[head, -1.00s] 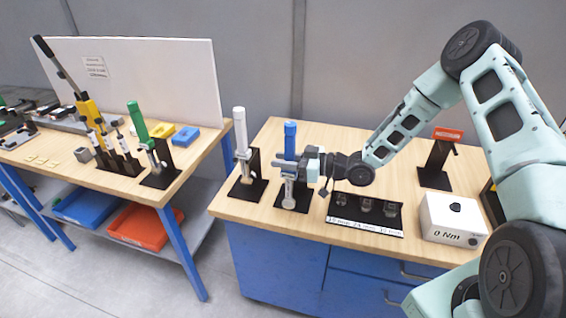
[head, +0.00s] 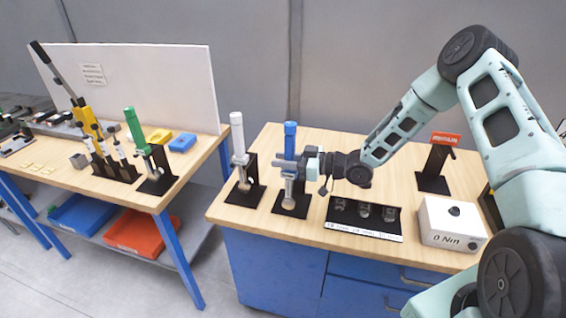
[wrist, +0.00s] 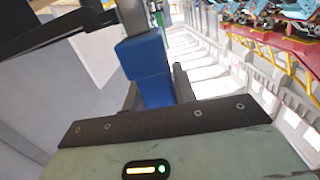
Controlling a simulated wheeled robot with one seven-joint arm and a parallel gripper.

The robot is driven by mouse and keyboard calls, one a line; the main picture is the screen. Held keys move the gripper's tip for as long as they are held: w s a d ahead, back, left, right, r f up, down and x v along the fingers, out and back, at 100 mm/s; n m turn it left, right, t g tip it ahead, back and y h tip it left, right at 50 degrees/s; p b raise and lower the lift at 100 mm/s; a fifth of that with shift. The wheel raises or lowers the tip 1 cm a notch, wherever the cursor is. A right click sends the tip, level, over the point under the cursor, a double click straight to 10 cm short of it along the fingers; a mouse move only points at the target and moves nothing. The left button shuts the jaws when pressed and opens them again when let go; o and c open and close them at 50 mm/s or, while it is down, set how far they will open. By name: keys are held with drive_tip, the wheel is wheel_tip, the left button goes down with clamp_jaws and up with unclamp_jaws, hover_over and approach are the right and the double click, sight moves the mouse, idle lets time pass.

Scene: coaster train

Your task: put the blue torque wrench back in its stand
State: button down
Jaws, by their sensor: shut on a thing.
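The blue torque wrench (head: 290,134) stands upright at its black stand (head: 289,207) on the right-hand bench, blue handle up and round metal head low in front of the stand. The blue handle (wrist: 147,70) also shows in the wrist view, between the fingers. The fingers hide the middle of the wrench and part of the stand, so I cannot tell whether it is fully seated.
A white-handled wrench (head: 238,145) in its own stand is close on the left. A black tray with sockets (head: 364,211), a white 0 Nm box (head: 450,223) and a red-topped stand (head: 437,165) are to the right. A green-handled wrench (head: 135,128) stands on the left bench (head: 208,146).

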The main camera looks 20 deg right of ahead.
drive_tip(key=shift+w+d+r+b, duration=0.1)
drive_tip(key=shift+w+d+b, duration=0.3)
drive_tip(key=shift+w+d, duration=0.4)
drive_tip(key=shift+w+d+b, duration=0.35)
drive_tip(key=shift+w+d, duration=0.1)
drive_tip(key=shift+w, duration=0.55)
drive_tip(key=shift+b, duration=0.3)
idle(0.6)
drive_tip(key=shift+f+b, duration=0.75)
drive_tip(key=shift+f, duration=0.05)
idle(1.0)
